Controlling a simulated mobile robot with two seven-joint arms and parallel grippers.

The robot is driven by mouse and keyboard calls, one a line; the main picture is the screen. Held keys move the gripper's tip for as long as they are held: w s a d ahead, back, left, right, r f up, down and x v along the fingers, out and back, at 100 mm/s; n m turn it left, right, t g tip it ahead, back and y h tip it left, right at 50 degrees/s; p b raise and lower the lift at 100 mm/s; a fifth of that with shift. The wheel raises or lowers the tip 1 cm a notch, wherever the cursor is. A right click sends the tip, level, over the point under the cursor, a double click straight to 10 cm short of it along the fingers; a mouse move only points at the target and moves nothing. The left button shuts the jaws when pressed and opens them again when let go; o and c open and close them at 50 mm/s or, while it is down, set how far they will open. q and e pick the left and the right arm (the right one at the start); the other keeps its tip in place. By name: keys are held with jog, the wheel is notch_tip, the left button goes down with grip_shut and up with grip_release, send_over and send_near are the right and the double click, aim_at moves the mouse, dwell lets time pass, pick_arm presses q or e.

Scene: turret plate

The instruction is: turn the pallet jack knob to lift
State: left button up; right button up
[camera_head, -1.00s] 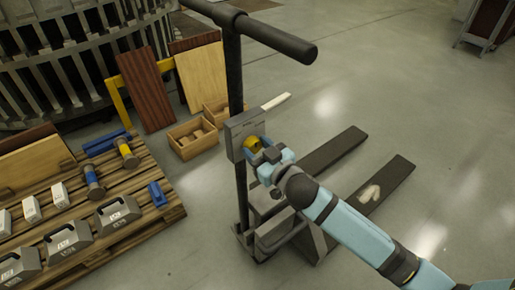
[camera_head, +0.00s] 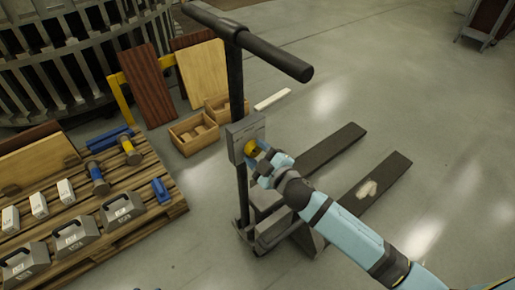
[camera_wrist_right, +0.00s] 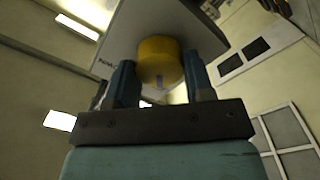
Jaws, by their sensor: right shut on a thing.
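The pallet jack stands upright with a black column and T-handle (camera_head: 272,55). A grey plate (camera_head: 240,131) is fixed on its column, and a yellow knob (camera_head: 250,147) sits on the plate's face. My right gripper (camera_head: 258,155) is at the plate, shut on the knob. In the right wrist view the yellow knob (camera_wrist_right: 161,60) sits between the two fingers (camera_wrist_right: 160,85), with a dark mark on its lower edge. My left gripper is not in view.
Two dark forks (camera_head: 330,148) reach to the right over open grey floor. A wooden pallet (camera_head: 165,200) with grey weights, hammers and white blocks is at the left. Wooden boxes (camera_head: 195,134) and leaning boards (camera_head: 148,85) stand behind the jack.

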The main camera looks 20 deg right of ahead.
jog(key=shift+n+p, duration=0.35)
jog(key=shift+n, duration=0.65)
jog(key=o, duration=0.9)
jog(key=shift+o, duration=0.2)
jog(key=v, duration=1.4)
jog(key=shift+n, duration=0.3)
